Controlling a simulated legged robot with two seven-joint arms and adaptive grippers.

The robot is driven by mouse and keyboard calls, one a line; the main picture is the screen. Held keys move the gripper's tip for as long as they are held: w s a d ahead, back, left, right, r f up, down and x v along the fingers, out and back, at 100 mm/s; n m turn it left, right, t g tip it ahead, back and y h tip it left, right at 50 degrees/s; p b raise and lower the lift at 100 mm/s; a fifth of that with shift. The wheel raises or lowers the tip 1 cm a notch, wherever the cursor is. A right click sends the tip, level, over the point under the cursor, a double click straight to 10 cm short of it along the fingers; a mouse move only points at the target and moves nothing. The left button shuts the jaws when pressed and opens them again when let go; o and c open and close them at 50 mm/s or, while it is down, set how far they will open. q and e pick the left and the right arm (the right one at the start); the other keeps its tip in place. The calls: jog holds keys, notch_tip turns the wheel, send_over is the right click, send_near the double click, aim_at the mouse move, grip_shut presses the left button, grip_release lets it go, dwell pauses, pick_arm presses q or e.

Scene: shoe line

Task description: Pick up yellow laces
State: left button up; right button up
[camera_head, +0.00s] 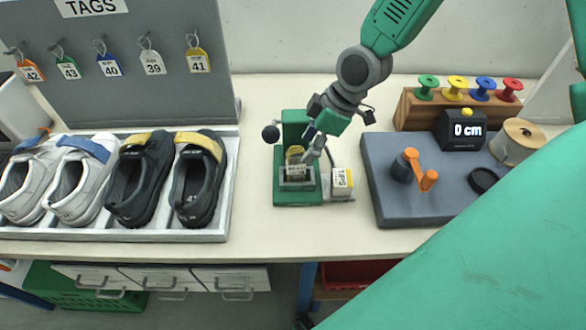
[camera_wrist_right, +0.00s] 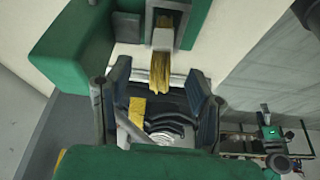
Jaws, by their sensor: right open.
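The yellow laces (camera_wrist_right: 161,72) show in the right wrist view as a yellow bundle hanging from a grey clamp on a green machine (camera_wrist_right: 75,45). In the head view a small patch of yellow (camera_head: 294,153) shows in the same green machine (camera_head: 285,192), partly hidden. My right gripper (camera_head: 310,145) is at the machine, just right of that yellow patch. In the right wrist view its two dark fingers (camera_wrist_right: 158,82) are apart, one on each side of the bundle's lower end. Whether they touch it I cannot tell. My left gripper is in neither view.
A white TIPS box (camera_head: 343,178) stands right of the machine. A tray (camera_head: 215,235) with several shoes is at left, under a TAGS board (camera_head: 140,70). A grey measuring board (camera_head: 385,212) with an orange crank is at right.

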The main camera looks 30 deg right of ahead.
aim_at(298, 161)
jog(key=x, duration=0.4)
jog(key=shift+f, duration=0.4)
jog(key=shift+w+a+f, duration=0.1)
jog(key=shift+a+f, duration=0.1)
jog(key=shift+a, duration=0.4)
jog(key=shift+d, duration=0.15)
jog(key=c, duration=0.9)
jog(key=shift+d, duration=0.2)
grip_shut()
jog(key=shift+d, duration=0.25)
